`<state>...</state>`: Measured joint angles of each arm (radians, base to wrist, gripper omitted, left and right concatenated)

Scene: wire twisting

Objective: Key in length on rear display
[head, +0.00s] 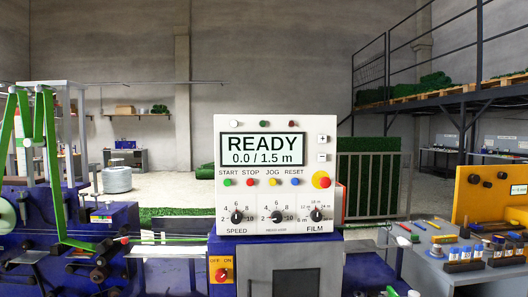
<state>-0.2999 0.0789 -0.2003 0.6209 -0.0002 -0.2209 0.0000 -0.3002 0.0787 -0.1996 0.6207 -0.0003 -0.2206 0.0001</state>
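A white control panel (228,154) stands upright in the middle of the head view. Its display (263,149) reads "READY" and "0.0 / 1.5 m". A plus button (322,138) and a minus button (322,157) sit to the right of the display. Below are start, stop, jog and reset buttons in green, red, yellow and blue, and three knobs marked for speed, a second setting too small to read surely, and film (316,215). A smaller display (518,189) shows on a yellow panel at the right edge; its text is too small to read. Neither of my grippers is in view.
A red emergency-type button (321,180) is at the panel's right side. A red switch (221,275) on yellow sits below left. A blue machine with green strip (58,190) stands left. A grey worktop (425,265) with small tools and bottles is right.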

